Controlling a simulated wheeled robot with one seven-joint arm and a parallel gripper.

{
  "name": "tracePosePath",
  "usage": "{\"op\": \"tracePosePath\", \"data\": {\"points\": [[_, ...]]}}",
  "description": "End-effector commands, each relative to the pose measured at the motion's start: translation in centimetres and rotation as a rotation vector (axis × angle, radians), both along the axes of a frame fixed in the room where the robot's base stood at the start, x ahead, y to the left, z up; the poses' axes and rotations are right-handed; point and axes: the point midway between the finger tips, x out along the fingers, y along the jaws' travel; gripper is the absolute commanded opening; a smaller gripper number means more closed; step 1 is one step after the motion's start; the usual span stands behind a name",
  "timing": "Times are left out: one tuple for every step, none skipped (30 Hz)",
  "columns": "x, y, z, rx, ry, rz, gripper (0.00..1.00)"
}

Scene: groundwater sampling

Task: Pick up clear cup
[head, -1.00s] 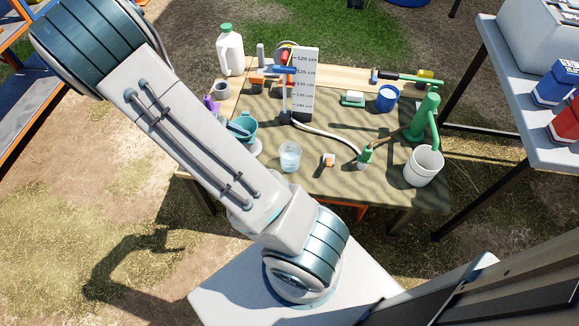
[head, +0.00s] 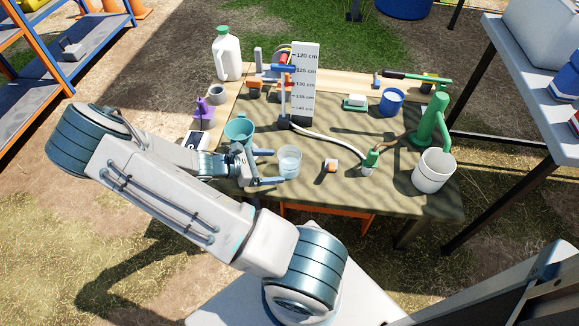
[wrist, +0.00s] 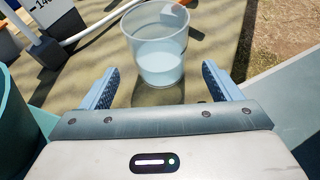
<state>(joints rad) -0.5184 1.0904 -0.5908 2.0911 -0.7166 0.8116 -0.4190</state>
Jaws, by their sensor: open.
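The clear cup (head: 289,162) stands upright on the table near its front left. It holds a pale, whitish liquid in its lower part. In the wrist view the cup (wrist: 159,50) is just ahead of the jaws, centred between them. My gripper (head: 272,167) is left of the cup in the head view, low over the table, with its fingers pointing at the cup. In the wrist view my gripper (wrist: 158,82) is open and empty, one finger on each side of the cup's line. I cannot tell whether the fingertips touch the cup.
A teal cup (head: 238,131) stands close behind my gripper. A small orange-and-white item (head: 330,168) and a green nozzle (head: 371,160) on a hose lie right of the cup. A white bucket (head: 434,171) stands at the right. A measuring board (head: 303,85) stands behind.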

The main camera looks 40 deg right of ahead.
Motion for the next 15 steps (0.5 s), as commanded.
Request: {"op": "tracePosePath", "data": {"points": [[-0.2,-0.5,-0.4,-0.001,0.002,-0.001,0.84],[-0.3,-0.7,-0.4,0.0,0.002,-0.001,0.84],[-0.4,-0.8,-0.5,0.0,0.002,-0.001,0.84],[-0.4,-1.0,-0.5,0.0,0.001,0.0,0.84],[-0.5,-1.1,-0.6,0.0,0.0,0.0,0.84],[-0.6,-1.4,-0.8,0.0,-0.001,-0.001,0.84],[-0.7,-1.7,-0.9,-0.001,0.0,-0.002,0.84],[-0.9,-2.0,-1.1,-0.001,0.0,-0.002,0.84],[-1.1,-2.5,-1.4,-0.001,0.001,-0.003,0.84],[-1.2,-3.0,-1.6,-0.002,0.001,-0.003,0.84],[-1.4,-3.4,-1.8,-0.002,0.001,-0.003,0.84],[-1.6,-3.9,-2.0,0.0,0.0,-0.003,0.84],[-1.7,-4.2,-2.1,-0.001,0.001,-0.003,0.84],[-1.8,-4.6,-2.2,-0.001,0.0,-0.002,0.84],[-2.0,-4.9,-2.3,-0.001,0.0,-0.002,0.84]]}}
